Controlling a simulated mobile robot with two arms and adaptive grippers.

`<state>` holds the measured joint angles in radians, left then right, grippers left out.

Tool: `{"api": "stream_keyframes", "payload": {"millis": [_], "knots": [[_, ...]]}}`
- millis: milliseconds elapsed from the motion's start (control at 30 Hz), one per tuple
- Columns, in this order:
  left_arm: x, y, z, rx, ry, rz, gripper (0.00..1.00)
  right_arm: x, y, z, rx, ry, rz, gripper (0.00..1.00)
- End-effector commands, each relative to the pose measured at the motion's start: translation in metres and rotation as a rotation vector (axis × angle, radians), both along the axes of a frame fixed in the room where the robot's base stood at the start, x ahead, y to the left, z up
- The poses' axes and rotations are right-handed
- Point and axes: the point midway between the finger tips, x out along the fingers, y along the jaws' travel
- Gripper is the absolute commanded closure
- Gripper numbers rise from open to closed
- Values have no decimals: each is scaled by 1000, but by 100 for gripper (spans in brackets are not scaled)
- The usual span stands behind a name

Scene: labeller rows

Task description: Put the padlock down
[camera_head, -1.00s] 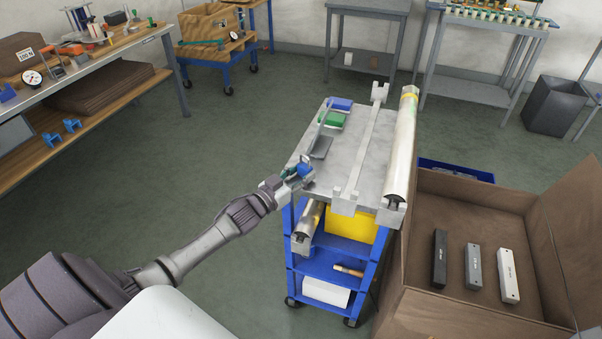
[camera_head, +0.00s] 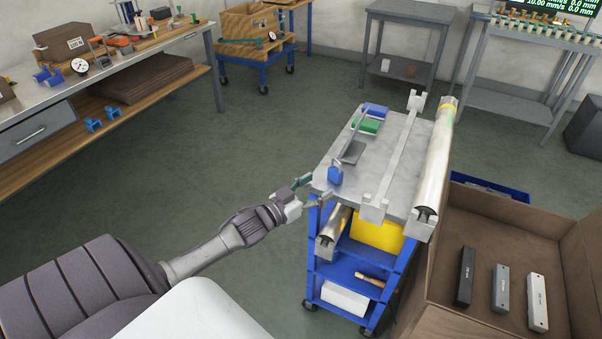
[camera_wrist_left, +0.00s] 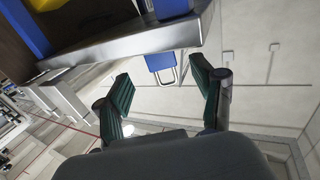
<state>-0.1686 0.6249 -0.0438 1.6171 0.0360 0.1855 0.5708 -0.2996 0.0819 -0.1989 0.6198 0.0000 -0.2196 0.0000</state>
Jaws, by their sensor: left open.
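The blue padlock (camera_head: 335,175) stands upright on the near left corner of the grey top (camera_head: 328,187) of the blue cart, its shackle upward. In the left wrist view, which looks upside down, the padlock (camera_wrist_left: 160,62) shows at the cart top's edge with its grey shackle. My left gripper (camera_head: 313,190) is open, just left of that corner and apart from the padlock. Its two green-padded fingers (camera_wrist_left: 160,75) are spread wide with nothing between the pads. My right gripper is not in view.
Green (camera_head: 366,126) and blue (camera_head: 375,110) blocks and a grey plate (camera_head: 352,152) lie farther back on the top. A grey rail (camera_head: 397,155) and a metal tube (camera_head: 437,155) run along its right. A brown box (camera_head: 450,315) stands right. The floor left is clear.

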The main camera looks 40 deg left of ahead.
Motion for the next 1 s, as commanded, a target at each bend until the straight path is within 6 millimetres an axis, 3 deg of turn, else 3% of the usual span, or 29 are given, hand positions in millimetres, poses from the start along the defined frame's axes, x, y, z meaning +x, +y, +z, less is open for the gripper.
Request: {"api": "stream_keyframes", "payload": {"millis": [100,300,667,767,833,933,1000], "knots": [[-26,4,-1,0,2,-1,32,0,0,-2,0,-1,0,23],[-53,9,-1,1,1,0,32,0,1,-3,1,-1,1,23],[-61,12,-6,2,10,8,32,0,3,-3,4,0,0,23],[-67,20,-42,11,78,51,32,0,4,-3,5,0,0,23],[-77,28,-89,24,170,100,32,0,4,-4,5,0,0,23],[-108,33,-178,54,357,171,32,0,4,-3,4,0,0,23],[-140,28,-243,81,505,203,32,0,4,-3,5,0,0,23]]}}
